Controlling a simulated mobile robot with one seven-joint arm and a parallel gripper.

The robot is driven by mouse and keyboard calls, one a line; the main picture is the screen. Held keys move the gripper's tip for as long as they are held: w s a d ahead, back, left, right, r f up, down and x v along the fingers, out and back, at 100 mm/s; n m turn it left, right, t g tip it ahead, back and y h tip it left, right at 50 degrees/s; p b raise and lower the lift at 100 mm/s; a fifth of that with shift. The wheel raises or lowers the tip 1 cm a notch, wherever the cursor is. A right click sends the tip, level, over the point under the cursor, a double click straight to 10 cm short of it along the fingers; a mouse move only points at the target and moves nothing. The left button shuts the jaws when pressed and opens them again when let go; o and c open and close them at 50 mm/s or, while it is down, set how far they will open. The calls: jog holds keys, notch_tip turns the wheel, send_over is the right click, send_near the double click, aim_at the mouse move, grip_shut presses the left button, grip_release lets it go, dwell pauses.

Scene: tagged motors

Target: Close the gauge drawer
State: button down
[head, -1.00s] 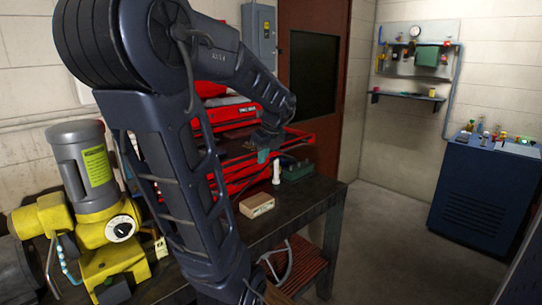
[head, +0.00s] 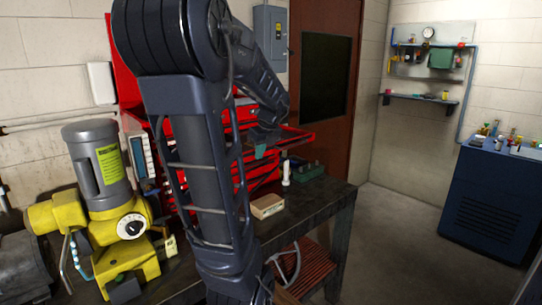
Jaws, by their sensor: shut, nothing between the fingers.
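A red tool chest (head: 183,148) stands on the bench, largely hidden behind my arm. One of its upper drawers is pulled out, and this open drawer (head: 297,139) sticks out to the right of my arm; I take it as the gauge drawer, though no label is readable. My gripper (head: 260,151), with teal fingertips, is shut and empty. It points down at the drawer's front left part in the picture. I cannot tell whether it touches the drawer. The drawer's inside is mostly hidden.
On the dark bench (head: 318,205) stand a white bottle (head: 286,174), a tan box (head: 267,206), a green holder (head: 309,172) and a yellow-and-grey motor (head: 104,185). A blue cabinet (head: 490,205) stands at right. The floor (head: 400,230) between is clear.

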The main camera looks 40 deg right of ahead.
jog(key=w, duration=2.1)
jog(key=shift+s, duration=0.15)
